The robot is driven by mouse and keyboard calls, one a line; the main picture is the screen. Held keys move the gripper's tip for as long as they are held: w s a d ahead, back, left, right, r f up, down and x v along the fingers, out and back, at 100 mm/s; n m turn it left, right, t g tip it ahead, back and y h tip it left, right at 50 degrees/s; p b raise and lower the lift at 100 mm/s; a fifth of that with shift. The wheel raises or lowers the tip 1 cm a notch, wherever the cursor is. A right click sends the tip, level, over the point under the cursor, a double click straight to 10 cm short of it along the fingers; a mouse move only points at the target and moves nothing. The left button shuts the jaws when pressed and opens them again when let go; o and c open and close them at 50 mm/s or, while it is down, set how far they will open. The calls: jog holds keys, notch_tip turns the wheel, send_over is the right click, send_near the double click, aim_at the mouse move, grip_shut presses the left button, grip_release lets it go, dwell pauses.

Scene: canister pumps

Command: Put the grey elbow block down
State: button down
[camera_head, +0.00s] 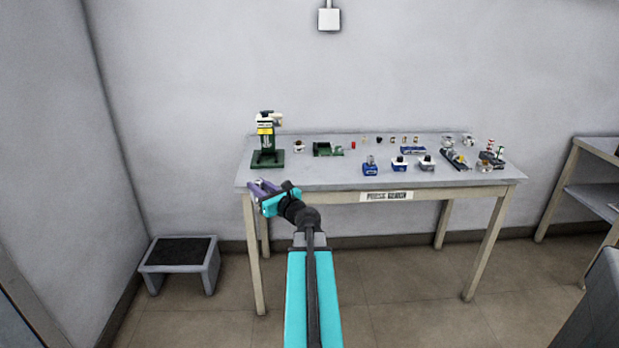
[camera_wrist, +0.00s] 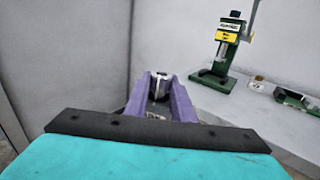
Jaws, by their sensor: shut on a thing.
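My gripper (camera_head: 262,188) is at the front left corner of the bench in the head view, with purple fingers. In the wrist view my gripper (camera_wrist: 160,84) is shut on a small grey and dark piece, the grey elbow block (camera_wrist: 157,95), between its fingers. The fingers cover part of the block, and I cannot make it out in the head view. The bench top (camera_head: 330,178) lies to the right of the fingers in the wrist view. I cannot tell the height of the block above it.
A green press (camera_head: 267,140) stands at the bench's left end, with a green tray (camera_head: 323,149) to its right. Blue-based parts (camera_head: 370,168) and several small parts fill the middle and right. The front left of the top is clear. A step stool (camera_head: 180,258) stands on the floor.

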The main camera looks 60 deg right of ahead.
jog(key=s+d+r+m+g+h, duration=0.3)
jog(key=s+d+h, duration=0.3)
jog(key=s+d, duration=0.7)
jog(key=shift+s+d+r+m+b, duration=0.25)
jog(key=shift+d+r+m+b, duration=0.2)
jog(key=shift+d+m, duration=0.35)
jog(key=shift+w, duration=0.1)
jog(key=shift+s+d+f+b+x, duration=0.1)
jog(key=shift+s+d+f+x, duration=0.25)
jog(key=shift+x, duration=2.1)
jog(key=shift+s+d+f+b+x, duration=0.1)
jog(key=shift+s+d+f+x, duration=0.25)
jog(key=shift+x, duration=2.1)
jog(key=shift+s+d+f+b+x, duration=0.15)
jog(key=shift+d+x, duration=0.35)
jog(key=shift+x, duration=1.9)
jog(key=shift+w+d, duration=0.3)
jog(key=shift+d, duration=0.1)
jog(key=shift+a+f+b, duration=0.1)
jog(key=shift+f+b, duration=0.4)
jog(key=shift+f, duration=1.25)
jog(key=shift+f, duration=0.2)
jog(key=c, duration=1.5)
grip_release()
